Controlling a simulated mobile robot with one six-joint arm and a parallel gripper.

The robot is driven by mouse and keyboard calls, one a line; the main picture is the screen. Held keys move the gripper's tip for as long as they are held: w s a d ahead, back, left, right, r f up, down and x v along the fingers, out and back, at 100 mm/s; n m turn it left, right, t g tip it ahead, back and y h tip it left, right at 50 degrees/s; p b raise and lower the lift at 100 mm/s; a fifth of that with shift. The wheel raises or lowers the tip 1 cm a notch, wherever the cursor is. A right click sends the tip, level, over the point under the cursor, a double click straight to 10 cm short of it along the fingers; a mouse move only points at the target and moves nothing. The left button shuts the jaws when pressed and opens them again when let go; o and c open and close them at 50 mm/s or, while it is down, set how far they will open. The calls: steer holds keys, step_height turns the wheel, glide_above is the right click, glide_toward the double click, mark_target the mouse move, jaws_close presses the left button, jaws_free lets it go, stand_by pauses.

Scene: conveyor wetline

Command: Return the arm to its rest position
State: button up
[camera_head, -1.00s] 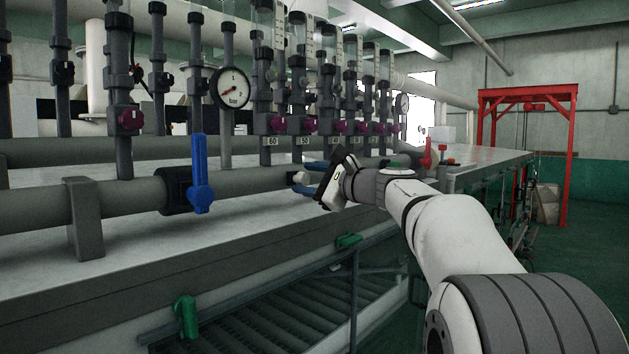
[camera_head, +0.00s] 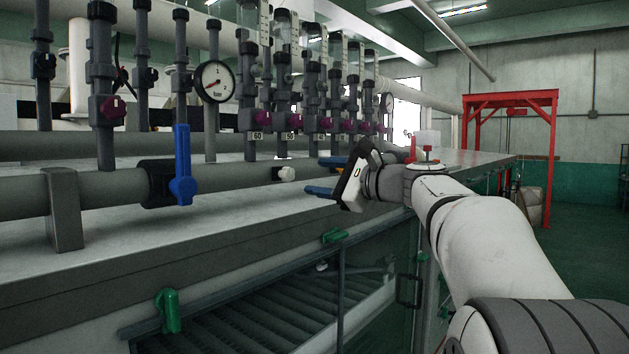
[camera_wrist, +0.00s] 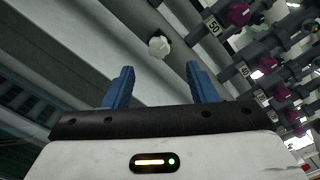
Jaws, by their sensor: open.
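My gripper (camera_head: 326,176) is open and empty, with two blue fingers spread apart. In the head view it is above the grey bench top, right of a white round knob (camera_head: 287,173) at the end of the thick grey pipe. A gap shows between the fingers and the knob. In the wrist view the blue fingers (camera_wrist: 157,88) point up the picture, and the white knob (camera_wrist: 158,47) lies beyond them, between their lines. My arm reaches in from the lower right.
Flow meters (camera_head: 286,75) with purple knobs and a pressure gauge (camera_head: 214,82) stand behind. A red frame (camera_head: 510,108) stands at right. A green latch (camera_head: 168,311) is on the bench front.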

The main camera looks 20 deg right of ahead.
steer(key=shift+f, duration=0.1)
steer(key=s+a+f+n+g+h, duration=0.25)
steer(key=s+f, duration=0.25)
steer(key=f, duration=0.3)
steer(key=s+a+f+n+g+h, duration=0.1)
steer(key=s+a+f+n+g, duration=0.25)
steer(key=f, duration=0.35)
steer(key=s+a+f+n+g+h, duration=0.1)
steer(key=s+a+f+n+g, duration=0.15)
steer(key=s+f, duration=0.45)
steer(key=s+d+f+n+g+h, duration=0.3)
steer(key=s+f+n+h, duration=0.3)
steer(key=s+f+n, duration=0.4)
steer(key=s+d+f, duration=0.1)
steer(key=s+f, duration=0.4)
steer(key=f, duration=0.2)
steer(key=shift+f, duration=0.3)
